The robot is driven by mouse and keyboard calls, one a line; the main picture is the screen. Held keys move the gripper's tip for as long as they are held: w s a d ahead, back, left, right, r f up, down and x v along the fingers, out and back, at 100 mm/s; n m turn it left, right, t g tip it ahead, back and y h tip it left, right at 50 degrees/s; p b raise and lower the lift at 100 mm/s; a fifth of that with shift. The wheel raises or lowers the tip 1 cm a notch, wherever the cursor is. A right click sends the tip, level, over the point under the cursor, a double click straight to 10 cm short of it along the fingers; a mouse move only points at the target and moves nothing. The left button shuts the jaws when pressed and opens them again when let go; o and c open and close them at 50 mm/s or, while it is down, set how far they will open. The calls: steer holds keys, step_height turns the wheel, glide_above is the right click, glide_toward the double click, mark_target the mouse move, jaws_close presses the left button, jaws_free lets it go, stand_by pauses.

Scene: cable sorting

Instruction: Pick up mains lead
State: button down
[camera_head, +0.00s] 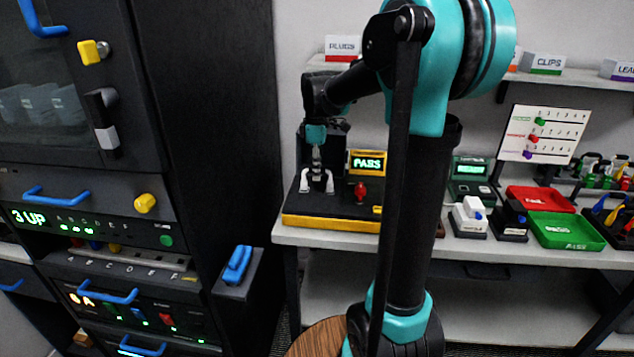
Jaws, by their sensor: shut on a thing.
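My gripper (317,172) reaches down over the black and yellow test station (330,223), between two white upright parts. It is shut on a small dark thing, taken to be the mains lead, too small and dark to make out clearly. The station's display (368,164) reads PASS. A red knob (361,191) stands on the station to the right of my gripper. My arm hides part of the station's right side.
Right of my arm are a green-screen device (470,168), white-topped blocks, a red tray (541,199) and a green tray (566,230). Colourful leads hang at the far right. A dark cabinet (225,120) with blue handles stands close on the left.

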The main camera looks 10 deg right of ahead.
steer(key=shift+r, duration=0.15)
step_height(320, 180, up, 23)
stand_by(1.0)
stand_by(0.5)
